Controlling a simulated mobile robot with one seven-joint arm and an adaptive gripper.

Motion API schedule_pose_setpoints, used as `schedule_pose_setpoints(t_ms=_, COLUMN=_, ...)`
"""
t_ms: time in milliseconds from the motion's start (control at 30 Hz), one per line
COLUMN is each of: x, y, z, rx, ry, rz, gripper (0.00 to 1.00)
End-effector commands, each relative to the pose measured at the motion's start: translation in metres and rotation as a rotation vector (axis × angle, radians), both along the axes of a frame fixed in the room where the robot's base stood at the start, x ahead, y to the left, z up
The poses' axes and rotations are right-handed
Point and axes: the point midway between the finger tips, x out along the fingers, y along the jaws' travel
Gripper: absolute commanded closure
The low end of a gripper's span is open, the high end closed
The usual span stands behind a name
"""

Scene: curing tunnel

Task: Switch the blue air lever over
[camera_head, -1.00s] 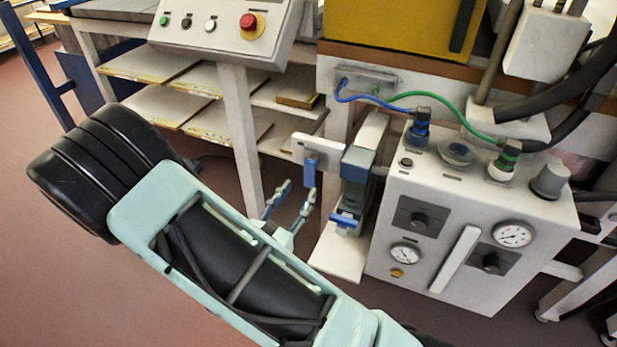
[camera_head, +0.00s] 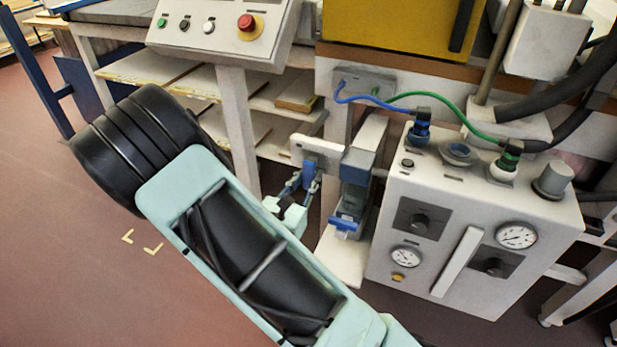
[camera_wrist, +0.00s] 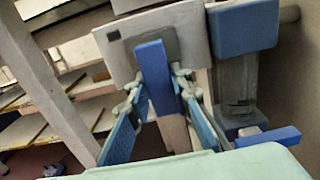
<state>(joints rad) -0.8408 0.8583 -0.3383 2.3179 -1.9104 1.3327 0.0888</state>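The blue air lever (camera_head: 309,170) hangs down from a pale plate (camera_head: 306,148) left of the grey-blue air unit. In the wrist view the lever (camera_wrist: 153,75) points down toward me, nearly upright. My gripper (camera_head: 301,182) is at the lever's lower part. In the wrist view my gripper (camera_wrist: 159,83) has its two blue-backed fingers spread, one on each side of the lever. The fingertips are close to the lever's sides; I cannot tell if they touch. The lever's lower end is partly hidden by my gripper in the head view.
The air unit (camera_head: 356,180) with a blue tab (camera_head: 345,222) at its bottom stands just right of the lever. A white gauge box (camera_head: 455,225) is further right. A control panel (camera_head: 222,30) and shelves are behind on the left. The floor at left is clear.

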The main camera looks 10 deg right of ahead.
Motion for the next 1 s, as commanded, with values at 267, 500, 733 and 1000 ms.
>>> schedule_pose_setpoints(t_ms=267, x=-0.0003, y=0.0, z=-0.0001, rx=0.0, ry=0.0, rz=-0.001, gripper=1.0)
schedule_pose_setpoints(t_ms=500, x=-0.0005, y=-0.0001, z=0.0002, rx=-0.005, ry=0.004, rz=-0.001, gripper=1.0)
schedule_pose_setpoints(t_ms=733, x=-0.0013, y=-0.0011, z=0.0028, rx=-0.057, ry=0.043, rz=-0.001, gripper=1.0)
schedule_pose_setpoints(t_ms=1000, x=-0.0038, y=-0.0042, z=0.0067, rx=-0.215, ry=0.158, rz=0.0, gripper=1.0)
